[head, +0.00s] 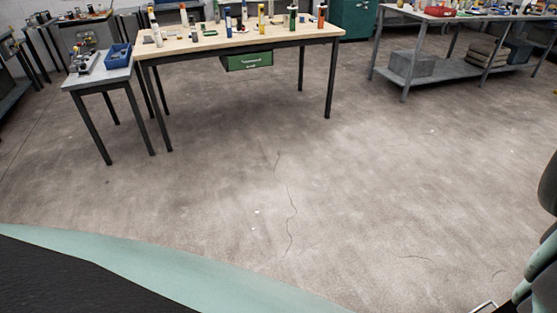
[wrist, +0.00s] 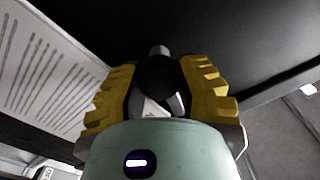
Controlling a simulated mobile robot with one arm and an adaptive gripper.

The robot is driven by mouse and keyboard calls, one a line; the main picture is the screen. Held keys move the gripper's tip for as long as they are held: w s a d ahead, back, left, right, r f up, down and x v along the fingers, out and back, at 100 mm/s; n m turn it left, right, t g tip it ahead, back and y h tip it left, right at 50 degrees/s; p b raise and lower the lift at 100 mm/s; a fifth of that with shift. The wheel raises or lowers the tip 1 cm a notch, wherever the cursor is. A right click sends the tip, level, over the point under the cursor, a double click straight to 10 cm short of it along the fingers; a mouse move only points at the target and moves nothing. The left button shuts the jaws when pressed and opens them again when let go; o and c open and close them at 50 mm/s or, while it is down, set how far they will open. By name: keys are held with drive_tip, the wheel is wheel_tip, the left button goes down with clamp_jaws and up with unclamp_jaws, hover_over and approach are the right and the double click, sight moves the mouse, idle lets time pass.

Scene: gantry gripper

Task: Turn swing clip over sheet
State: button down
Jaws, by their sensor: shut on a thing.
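In the wrist view my gripper (wrist: 157,80) has its two yellow ribbed fingers on either side of a dark rounded piece (wrist: 155,74), and is shut on it. This piece may be the swing clip; its full shape is hidden by the fingers and gripper body. A short grey cylinder (wrist: 159,51) shows just beyond it. A pale panel with rows of dark lines (wrist: 45,70), possibly the sheet, lies to the left of the fingers. A small white patch (wrist: 152,108) shows between the fingers. The head view shows neither the gripper nor a clip.
A dark flat surface (wrist: 240,35) fills the wrist view's upper right. In the head view, a wooden workbench (head: 285,39) with bottles, a small side table (head: 100,76) with a blue bin (head: 118,56), and a grey shelf bench (head: 440,76) stand far back. The floor between is clear.

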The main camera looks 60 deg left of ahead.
drive_tip(key=shift+m, duration=0.4)
drive_tip(key=m, duration=0.5)
drive_tip(key=shift+f+m+b, duration=0.1)
drive_tip(key=shift+m+b, duration=0.3)
drive_tip(key=m, duration=0.3)
drive_tip(key=shift+d+m, duration=0.1)
drive_tip(key=shift+m, duration=0.2)
drive_tip(key=shift+f+m+b, duration=0.15)
drive_tip(key=shift+m+b, duration=0.2)
drive_tip(key=shift+m, duration=1.55)
drive_tip(key=shift+f, duration=0.1)
drive_tip(key=c, duration=0.6)
unclamp_jaws()
drive_tip(key=shift+r, duration=0.2)
